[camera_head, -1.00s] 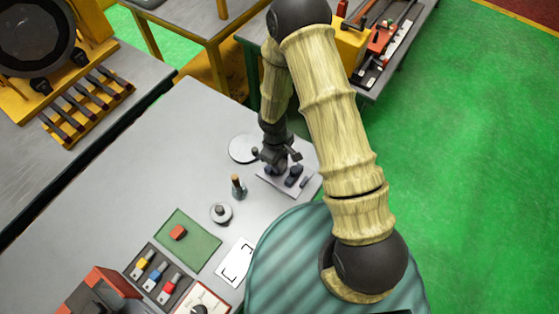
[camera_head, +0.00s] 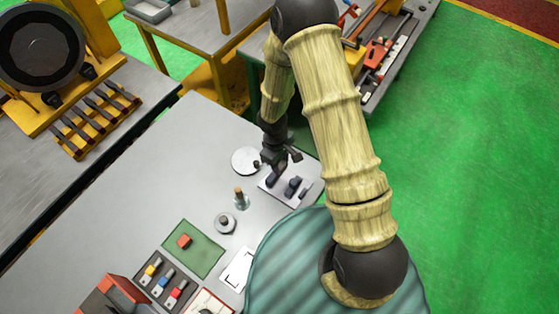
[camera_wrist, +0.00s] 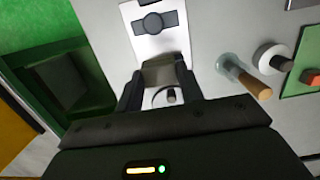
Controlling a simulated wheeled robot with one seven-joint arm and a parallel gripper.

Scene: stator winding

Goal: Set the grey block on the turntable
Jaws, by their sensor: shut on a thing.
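In the wrist view my gripper (camera_wrist: 160,88) is shut on a grey block (camera_wrist: 158,70), held between its two dark fingers. The turntable, a pale round disc (camera_head: 243,160), lies flat on the bench in the head view, with a small dark knob at its right side. Part of a pale disc with a dark knob shows just behind the block in the wrist view; the block and fingers hide the rest. In the head view my gripper (camera_head: 275,165) is just right of the disc, above the left edge of the pale plate (camera_head: 308,180). The block is not clear there.
A pale plate with dark parts lies right of the disc. A wooden-topped peg (camera_head: 240,198) and a round metal piece (camera_head: 225,222) stand nearby. A red block (camera_head: 184,241) sits on a green mat (camera_head: 205,258). The bench left of the disc is clear.

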